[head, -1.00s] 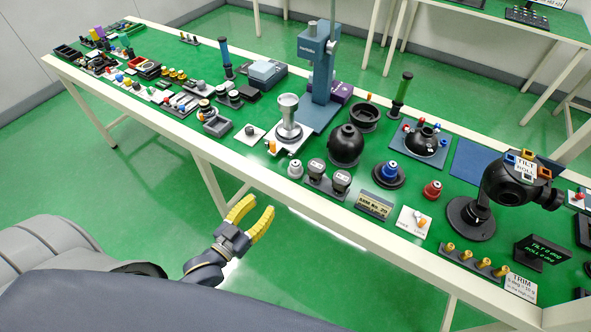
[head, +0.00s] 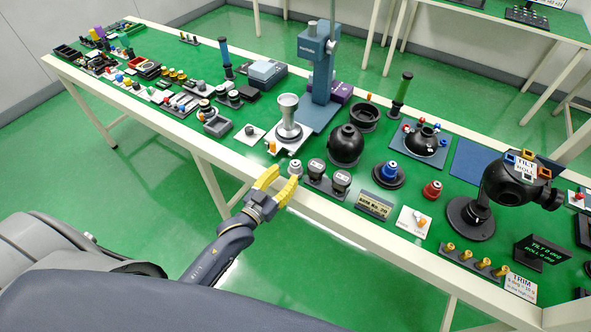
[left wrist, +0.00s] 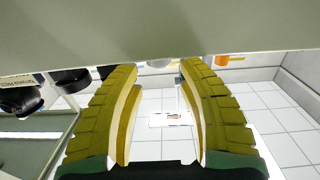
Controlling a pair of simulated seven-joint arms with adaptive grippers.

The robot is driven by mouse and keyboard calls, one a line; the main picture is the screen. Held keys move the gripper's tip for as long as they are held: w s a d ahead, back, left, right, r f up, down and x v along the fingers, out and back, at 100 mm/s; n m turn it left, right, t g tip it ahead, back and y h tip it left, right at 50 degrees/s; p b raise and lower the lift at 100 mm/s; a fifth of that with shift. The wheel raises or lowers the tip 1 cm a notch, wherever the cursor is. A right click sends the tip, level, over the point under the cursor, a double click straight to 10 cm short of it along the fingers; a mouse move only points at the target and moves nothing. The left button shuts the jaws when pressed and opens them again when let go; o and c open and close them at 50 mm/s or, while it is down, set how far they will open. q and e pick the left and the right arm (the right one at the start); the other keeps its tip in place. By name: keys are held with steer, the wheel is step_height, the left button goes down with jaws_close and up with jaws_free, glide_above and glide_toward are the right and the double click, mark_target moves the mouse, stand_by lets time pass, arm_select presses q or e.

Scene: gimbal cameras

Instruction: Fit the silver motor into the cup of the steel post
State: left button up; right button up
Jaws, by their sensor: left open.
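The silver motor (head: 295,167) is a small grey-silver piece standing at the front edge of the green table. The steel post (head: 288,118) is a shiny silver stem with a flared cup on top, on a round base a little behind the motor. The inside of the cup is not clear. My left gripper (head: 279,180), with yellow fingers, is open and empty at the table's front edge, its tips just short of the motor. In the left wrist view its spread fingers (left wrist: 160,85) show below the pale table edge. My right gripper is not in view.
A holder with two grey-topped cylinders (head: 329,177) stands right of the motor. A black sphere (head: 345,145) and a blue-grey stand (head: 318,75) are behind. A white card with an orange piece (head: 271,148) is to the left. The table's front rail (head: 225,152) is close to my gripper.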

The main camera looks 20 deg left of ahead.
mark_target(292, 168)
arm_select(q)
steer(key=shift+f+x, duration=0.2)
steer(key=shift+x, duration=2.55)
steer(key=shift+d, duration=0.1)
jaws_close()
